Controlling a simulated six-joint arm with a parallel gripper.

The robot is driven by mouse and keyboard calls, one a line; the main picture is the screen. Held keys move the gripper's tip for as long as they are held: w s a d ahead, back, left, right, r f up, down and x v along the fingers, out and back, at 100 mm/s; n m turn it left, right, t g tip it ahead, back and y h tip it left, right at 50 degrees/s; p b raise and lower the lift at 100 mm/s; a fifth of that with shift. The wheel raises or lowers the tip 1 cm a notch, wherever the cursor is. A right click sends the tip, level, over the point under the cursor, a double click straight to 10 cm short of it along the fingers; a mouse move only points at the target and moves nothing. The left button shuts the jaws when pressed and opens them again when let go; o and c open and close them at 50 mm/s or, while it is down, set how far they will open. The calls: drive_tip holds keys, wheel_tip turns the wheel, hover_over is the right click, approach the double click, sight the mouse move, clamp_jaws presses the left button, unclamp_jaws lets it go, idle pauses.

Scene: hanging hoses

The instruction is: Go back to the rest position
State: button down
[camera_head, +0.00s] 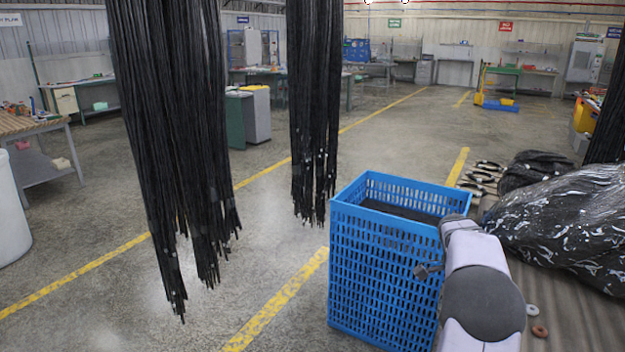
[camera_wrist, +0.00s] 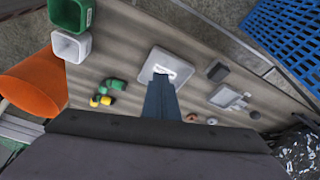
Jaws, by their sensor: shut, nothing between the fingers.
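My gripper (camera_wrist: 161,78) shows in the wrist view with its fingers together and nothing between them. It is above a brownish table (camera_wrist: 135,35), pointing toward a pale square plate (camera_wrist: 178,62); I cannot tell how high above. In the head view my arm rises at the lower right, in front of the blue crate's right side; the fingers are not clear there. Two bundles of black hoses hang freely, a large one (camera_head: 172,130) at the left and a narrower one (camera_head: 314,110) near the middle. Part of another bundle (camera_head: 610,120) shows at the right edge.
A blue mesh crate (camera_head: 385,265) with dark contents stands left of my arm. Plastic-wrapped black bundles (camera_head: 565,220) and pliers (camera_head: 480,175) lie at the right.

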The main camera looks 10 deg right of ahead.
drive_tip(key=a+r+n+t+p, duration=0.1)
drive_tip(key=a+r+n+p, duration=0.2)
drive_tip(key=a+n, duration=0.65)
drive_tip(key=s+a+r+n+y+p, duration=0.1)
drive_tip(key=s+a+n+p, duration=0.1)
drive_tip(key=s+a+n, duration=0.45)
drive_tip(key=s+a+n+t+y+p, duration=0.1)
drive_tip(key=s+a+n+p, duration=0.2)
drive_tip(key=a, duration=0.7)
drive_tip(key=s+a+r+n+y+p, duration=0.1)
drive_tip(key=s+a+n+p, duration=0.1)
drive_tip(key=s+a+n, duration=0.45)
wheel_tip(320, 180, down, 47)
drive_tip(key=w+a+m+b, duration=0.1)
drive_tip(key=m+b, duration=0.1)
drive_tip(key=b, duration=4.4)
drive_tip(key=shift+w+r, duration=0.2)
drive_tip(key=shift+w, duration=0.15)
